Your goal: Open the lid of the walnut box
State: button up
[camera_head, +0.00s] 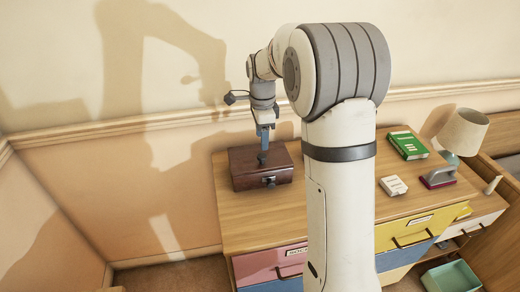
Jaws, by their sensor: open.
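The walnut box (245,181) is a dark brown box on the left part of the wooden dresser top. Its lid (241,161) looks shut, and a small metal clasp (270,181) shows on its front. My gripper (262,158) points down over the lid, with its tips at or just above the lid's top near the middle. I cannot tell whether they touch it. The gripper is small in the picture and its finger gap is hard to see; nothing shows held in it.
My arm hides the middle of the dresser top (240,225). To the right are a green book (408,145), a small white box (393,186), a dark red and grey object (438,177) and a lamp (462,132). A wall stands behind. The dresser top before the box is clear.

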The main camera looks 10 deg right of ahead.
aim_at(262, 156)
notch_tip(262, 156, down, 6)
jog(key=shift+f, duration=0.1)
dwell(0.4)
grip_shut()
dwell(0.3)
